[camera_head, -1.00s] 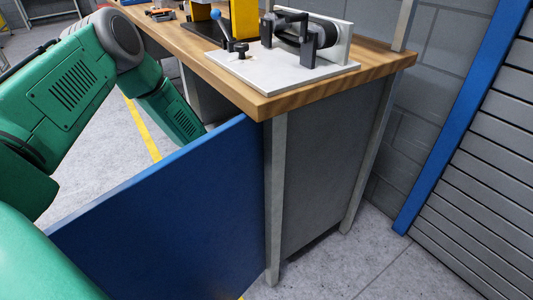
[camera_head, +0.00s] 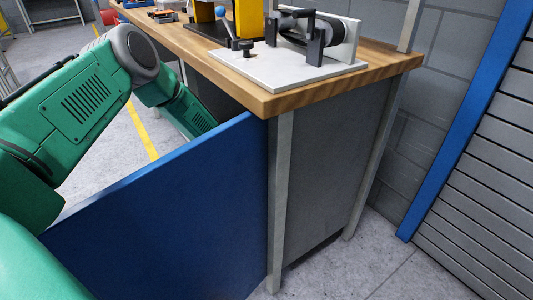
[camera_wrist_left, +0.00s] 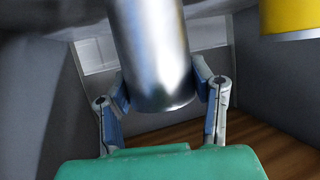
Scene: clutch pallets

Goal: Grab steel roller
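A shiny steel roller (camera_wrist_left: 150,45) fills the upper middle of the left wrist view, its rounded end toward the camera. The two blue-padded fingers of my left gripper (camera_wrist_left: 162,93) stand on either side of that end. Both pads look very close to its sides; I cannot tell whether they press on it. In the head view my green left arm (camera_head: 85,95) comes in from the left, and its far end goes behind a blue panel, hiding the gripper. My right gripper is not in view.
The blue panel (camera_head: 170,220) stands in front of a wood-topped bench (camera_head: 390,65). On the bench are a light plate (camera_head: 285,70) with a black roller fixture (camera_head: 305,35) and a yellow post (camera_head: 245,18). A yellow part (camera_wrist_left: 292,15) shows upper right in the wrist view.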

